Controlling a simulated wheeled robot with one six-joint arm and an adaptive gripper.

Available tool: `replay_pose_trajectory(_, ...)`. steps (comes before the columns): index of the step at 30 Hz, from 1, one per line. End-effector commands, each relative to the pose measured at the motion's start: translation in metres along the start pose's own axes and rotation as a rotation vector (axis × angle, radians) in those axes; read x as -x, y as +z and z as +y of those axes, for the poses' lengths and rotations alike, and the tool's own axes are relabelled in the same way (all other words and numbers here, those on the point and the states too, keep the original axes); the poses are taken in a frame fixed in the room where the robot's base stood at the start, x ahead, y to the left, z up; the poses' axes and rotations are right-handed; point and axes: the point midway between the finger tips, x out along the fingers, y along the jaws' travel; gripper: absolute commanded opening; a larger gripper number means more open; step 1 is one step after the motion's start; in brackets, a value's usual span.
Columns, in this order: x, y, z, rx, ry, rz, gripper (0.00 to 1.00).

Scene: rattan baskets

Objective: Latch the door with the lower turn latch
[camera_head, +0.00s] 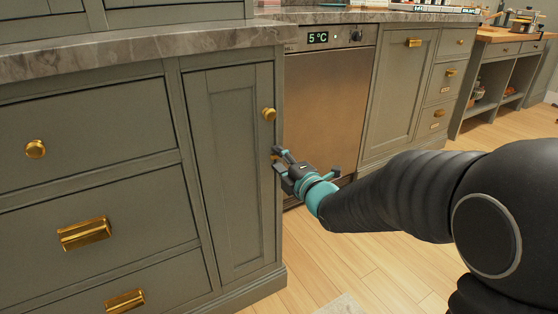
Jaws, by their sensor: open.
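The narrow grey-green cabinet door (228,170) stands at the centre left and looks flush with its frame. A round brass knob (269,114) is on its upper right edge. My gripper (276,159) is open beside the door's right edge, below the knob, with its fingertips pointing left at the frame. A small brownish spot shows at the fingertips; I cannot tell if it is the lower turn latch. The gripper hides that part of the edge. I cannot tell whether the fingers touch anything.
A drawer cabinet with brass pulls (85,234) stands left under a stone countertop (140,52). A metal-fronted appliance (325,110) reading 5 °C is behind my gripper. More cabinets (402,85) stand further right. The wooden floor (375,265) below my arm is mostly clear.

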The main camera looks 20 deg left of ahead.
Motion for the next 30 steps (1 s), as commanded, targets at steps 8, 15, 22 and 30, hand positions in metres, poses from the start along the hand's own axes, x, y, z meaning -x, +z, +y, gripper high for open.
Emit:
replay_pose_trajectory(8,0.04,0.001,0.001,0.0,0.001,-0.002,0.42)
replay_pose_trajectory(15,0.086,0.0,0.0,0.001,0.0,-0.001,0.42)
replay_pose_trajectory(22,0.112,-0.001,0.0,0.001,0.001,0.001,0.42)
replay_pose_trajectory(30,0.118,-0.001,0.0,0.0,-0.001,0.002,0.42)
